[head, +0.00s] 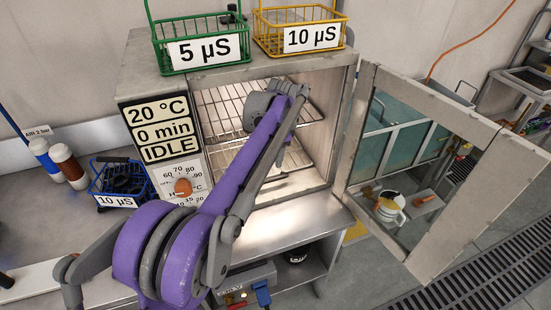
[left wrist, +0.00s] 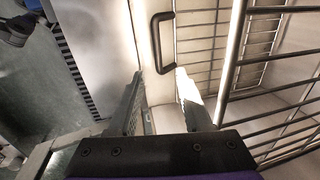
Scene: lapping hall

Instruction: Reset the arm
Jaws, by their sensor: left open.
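My left arm, purple and grey, comes in from the lower left in the head view and reaches up across the front of the open oven (head: 158,128). Its far end is in front of the wire racks (head: 222,112); I cannot make out the jaws there. In the left wrist view my left gripper (left wrist: 160,84) is open, with nothing visible between its fingers. A dark D-shaped handle (left wrist: 156,45) is just beyond the fingertips, apart from them. Wire rack bars (left wrist: 275,50) are to its right. My right gripper is not in view.
The oven door (head: 440,220) stands open to the right. A green basket (head: 190,62) and a yellow basket (head: 268,43) stand on top. A blue basket (head: 115,187) and two bottles (head: 67,160) are on the left bench. A floor grating (head: 480,275) is at lower right.

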